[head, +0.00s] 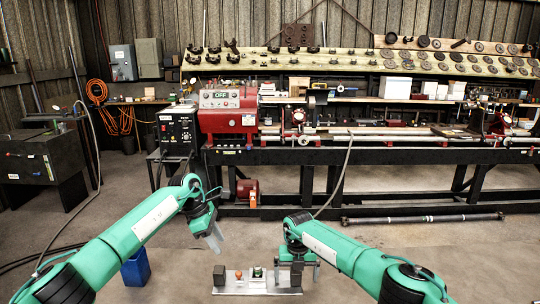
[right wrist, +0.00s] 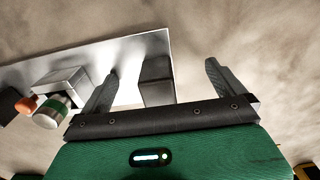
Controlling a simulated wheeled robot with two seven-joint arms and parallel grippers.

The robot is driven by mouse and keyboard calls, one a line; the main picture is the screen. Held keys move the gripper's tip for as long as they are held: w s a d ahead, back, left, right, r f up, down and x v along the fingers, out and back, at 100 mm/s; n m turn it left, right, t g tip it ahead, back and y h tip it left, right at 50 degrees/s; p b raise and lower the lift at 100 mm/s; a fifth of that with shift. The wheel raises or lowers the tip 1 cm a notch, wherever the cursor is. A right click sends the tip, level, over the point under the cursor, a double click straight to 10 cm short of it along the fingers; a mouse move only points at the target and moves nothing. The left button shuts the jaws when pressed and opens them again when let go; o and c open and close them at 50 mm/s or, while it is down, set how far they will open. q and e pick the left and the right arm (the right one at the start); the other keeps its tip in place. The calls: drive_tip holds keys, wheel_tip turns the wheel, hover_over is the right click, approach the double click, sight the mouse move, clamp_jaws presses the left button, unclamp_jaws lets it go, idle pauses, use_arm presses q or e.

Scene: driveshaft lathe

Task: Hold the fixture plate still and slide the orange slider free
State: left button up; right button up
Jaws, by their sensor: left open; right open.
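The fixture plate (head: 231,290) is a flat silver plate on the floor at the bottom middle of the head view. It carries a dark block at each end and a pale metal block (right wrist: 65,82) between them. A small orange part (right wrist: 27,103), apparently the slider, shows beside a green-and-white cylinder (right wrist: 50,112) in the right wrist view. My right gripper (head: 297,266) is open at the plate's right end, its fingers on either side of the dark end block (right wrist: 157,82); contact cannot be told. My left gripper (head: 214,241) is open and empty above the plate's left end.
A blue bin (head: 136,268) stands left of the plate, partly behind my left arm. A long driveshaft (head: 425,218) lies on the floor at the right. A red lathe (head: 226,115) on a black bench stands behind.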

drive_tip(key=shift+r, duration=0.1)
drive_tip(key=shift+r+p, duration=0.6)
drive_tip(key=shift+r, duration=0.25)
